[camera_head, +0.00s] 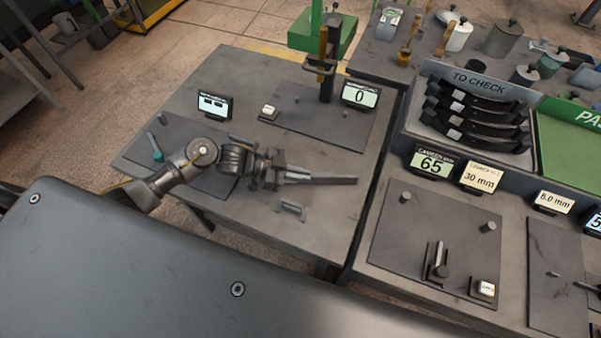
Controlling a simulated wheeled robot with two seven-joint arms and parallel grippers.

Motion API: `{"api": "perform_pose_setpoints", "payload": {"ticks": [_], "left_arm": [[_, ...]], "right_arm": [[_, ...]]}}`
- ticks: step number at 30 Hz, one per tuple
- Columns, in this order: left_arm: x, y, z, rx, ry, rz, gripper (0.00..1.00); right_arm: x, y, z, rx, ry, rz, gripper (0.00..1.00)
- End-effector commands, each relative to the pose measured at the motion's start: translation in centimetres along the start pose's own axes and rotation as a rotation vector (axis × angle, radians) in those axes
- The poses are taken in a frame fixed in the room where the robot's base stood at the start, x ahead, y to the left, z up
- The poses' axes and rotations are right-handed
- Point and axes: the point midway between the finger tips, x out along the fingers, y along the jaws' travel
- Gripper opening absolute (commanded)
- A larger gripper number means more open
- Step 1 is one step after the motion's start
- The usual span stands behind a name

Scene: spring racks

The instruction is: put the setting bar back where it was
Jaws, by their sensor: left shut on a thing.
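The setting bar appears to be the long grey metal bar (330,181) at the middle of the left table. My left gripper (284,178) is shut on its left end, and the bar points to the right, nearly level in the picture. I cannot tell whether the bar touches the tabletop or hangs just above it. A small grey bracket (291,209) sits on the table just below the bar in the picture. A dark plate (208,180) lies partly hidden under my left arm. My right gripper is not in view.
Behind the bar, a plate (340,135) carries a press-like post and a display reading 0 (360,95). Another display (214,104) stands at left. To the right are a "TO CHECK" rack (480,85) of curved dark springs, a display reading 65 (432,162) and a pegged plate (425,220).

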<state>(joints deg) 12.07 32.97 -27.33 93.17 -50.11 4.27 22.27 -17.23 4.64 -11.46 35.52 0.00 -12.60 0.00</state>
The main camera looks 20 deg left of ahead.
Motion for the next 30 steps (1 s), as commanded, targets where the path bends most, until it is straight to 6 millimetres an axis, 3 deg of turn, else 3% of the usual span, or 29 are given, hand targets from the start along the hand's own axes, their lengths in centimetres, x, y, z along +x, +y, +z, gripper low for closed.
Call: {"api": "perform_pose_setpoints", "payload": {"ticks": [4, 5, 9, 20, 23, 30], "left_arm": [[0.1, -0.1, 0.2, 0.003, 0.004, -0.002, 0.00], [0.1, 0.0, 0.3, 0.000, 0.000, 0.000, 0.10], [0.1, 0.0, 0.3, 0.000, 0.000, 0.000, 0.28], [-0.1, 0.0, -0.3, 0.001, 0.000, -0.001, 0.29], [-1.3, -0.1, 0.3, 0.003, -0.003, -0.002, 0.29], [-6.3, 0.0, 0.5, 0.003, -0.005, -0.002, 0.29]], "right_arm": [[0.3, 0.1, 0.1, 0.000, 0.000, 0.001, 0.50], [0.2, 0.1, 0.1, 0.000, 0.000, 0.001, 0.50], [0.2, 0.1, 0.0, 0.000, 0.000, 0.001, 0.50], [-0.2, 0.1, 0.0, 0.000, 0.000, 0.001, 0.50], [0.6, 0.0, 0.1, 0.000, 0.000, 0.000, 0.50], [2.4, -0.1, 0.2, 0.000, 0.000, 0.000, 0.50]]}}
